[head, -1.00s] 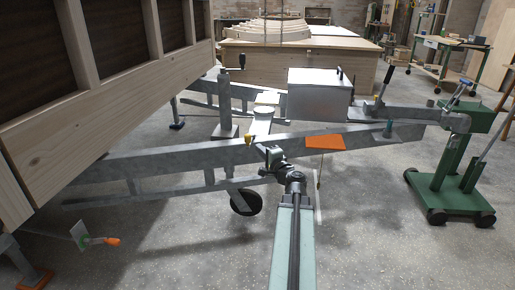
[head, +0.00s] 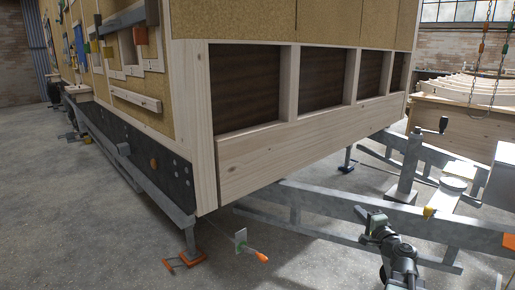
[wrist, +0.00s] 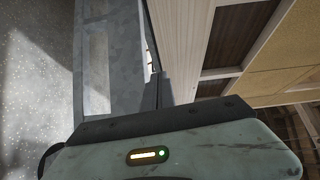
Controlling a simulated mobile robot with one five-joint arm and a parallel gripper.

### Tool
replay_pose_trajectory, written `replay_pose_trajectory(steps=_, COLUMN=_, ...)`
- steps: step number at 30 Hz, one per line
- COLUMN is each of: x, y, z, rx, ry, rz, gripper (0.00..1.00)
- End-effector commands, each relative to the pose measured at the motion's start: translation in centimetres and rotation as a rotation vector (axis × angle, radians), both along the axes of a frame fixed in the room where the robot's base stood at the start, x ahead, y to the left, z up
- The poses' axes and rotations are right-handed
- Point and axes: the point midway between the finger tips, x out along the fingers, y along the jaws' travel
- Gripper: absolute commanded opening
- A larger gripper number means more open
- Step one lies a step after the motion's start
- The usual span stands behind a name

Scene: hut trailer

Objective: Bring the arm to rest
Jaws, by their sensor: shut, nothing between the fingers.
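My gripper (wrist: 157,92) shows in the wrist view as thin dark fingers close together, shut with nothing between them. Its pale green housing with a lit yellow bar fills the bottom of that view. In the head view the end of my arm (head: 374,226) is at the lower right, in front of the grey steel trailer drawbar (head: 330,224). I cannot tell in the head view whether it touches the drawbar. The wrist view shows a grey beam (wrist: 111,60) and the hut's pale timber (wrist: 185,45) beyond the fingers.
The timber-framed hut (head: 300,140) on its trailer fills the middle. A steel leg with an orange foot (head: 186,260) and an orange-handled piece (head: 261,256) stick out low at its near corner. Bare concrete floor (head: 70,210) lies open at left.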

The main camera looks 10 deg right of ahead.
Motion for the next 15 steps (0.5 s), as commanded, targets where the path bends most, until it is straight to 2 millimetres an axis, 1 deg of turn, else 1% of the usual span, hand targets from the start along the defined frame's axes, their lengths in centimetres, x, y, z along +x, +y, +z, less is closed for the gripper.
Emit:
replay_pose_trajectory(steps=1, x=1.6, y=4.6, z=-0.2, rx=-0.037, ry=0.027, rz=0.078, gripper=0.0)
replay_pose_trajectory(steps=2, x=2.3, y=7.2, z=-0.6, rx=-0.064, ry=0.045, rz=0.125, gripper=0.0)
replay_pose_trajectory(steps=3, x=3.0, y=10.5, z=-1.2, rx=-0.104, ry=0.073, rz=0.187, gripper=0.0)
replay_pose_trajectory(steps=4, x=3.4, y=13.1, z=-1.7, rx=-0.136, ry=0.093, rz=0.237, gripper=0.0)
replay_pose_trajectory(steps=5, x=3.6, y=15.7, z=-2.2, rx=-0.17, ry=0.115, rz=0.288, gripper=0.0)
replay_pose_trajectory(steps=6, x=3.8, y=19.2, z=-3.1, rx=-0.22, ry=0.147, rz=0.358, gripper=0.0)
replay_pose_trajectory(steps=7, x=3.7, y=21.7, z=-3.8, rx=-0.258, ry=0.172, rz=0.412, gripper=0.0)
replay_pose_trajectory(steps=8, x=3.5, y=24.2, z=-4.6, rx=-0.3, ry=0.199, rz=0.467, gripper=0.0)
replay_pose_trajectory(steps=9, x=3.0, y=27.3, z=-5.7, rx=-0.357, ry=0.235, rz=0.539, gripper=0.0)
replay_pose_trajectory(steps=11, x=1.9, y=31.5, z=-7.6, rx=-0.449, ry=0.296, rz=0.648, gripper=0.0)
replay_pose_trajectory(steps=12, x=0.9, y=33.9, z=-8.8, rx=-0.51, ry=0.338, rz=0.717, gripper=0.0)
replay_pose_trajectory(steps=14, x=-0.8, y=36.8, z=-10.9, rx=-0.61, ry=0.41, rz=0.815, gripper=0.0)
replay_pose_trajectory(steps=15, x=-2.1, y=38.4, z=-12.2, rx=-0.677, ry=0.462, rz=0.879, gripper=0.0)
